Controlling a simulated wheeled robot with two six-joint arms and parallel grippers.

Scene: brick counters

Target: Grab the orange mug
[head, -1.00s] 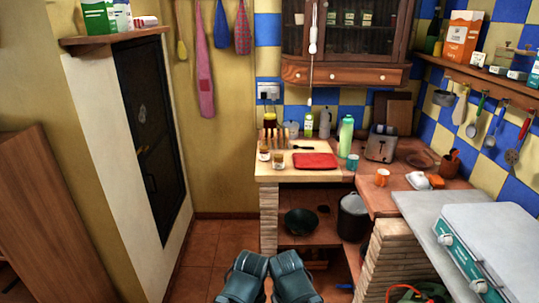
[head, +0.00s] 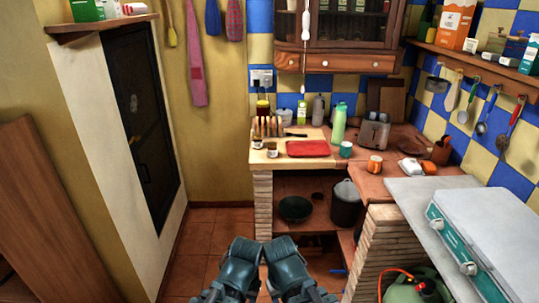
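The orange mug (head: 375,164) stands upright on the wooden counter at the inner corner, right of the middle in the head view. A teal mug (head: 346,149) stands to its left, apart from it. Dark teal links of my two arms show side by side at the bottom middle, well short of the counter. No gripper fingers show, and nothing is seen touching the orange mug.
A red board (head: 307,149), a green bottle (head: 338,122) and a toaster (head: 373,134) are on the counter near the mugs. A white dish (head: 411,165) lies to the right. Tiled floor (head: 205,235) is clear at left.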

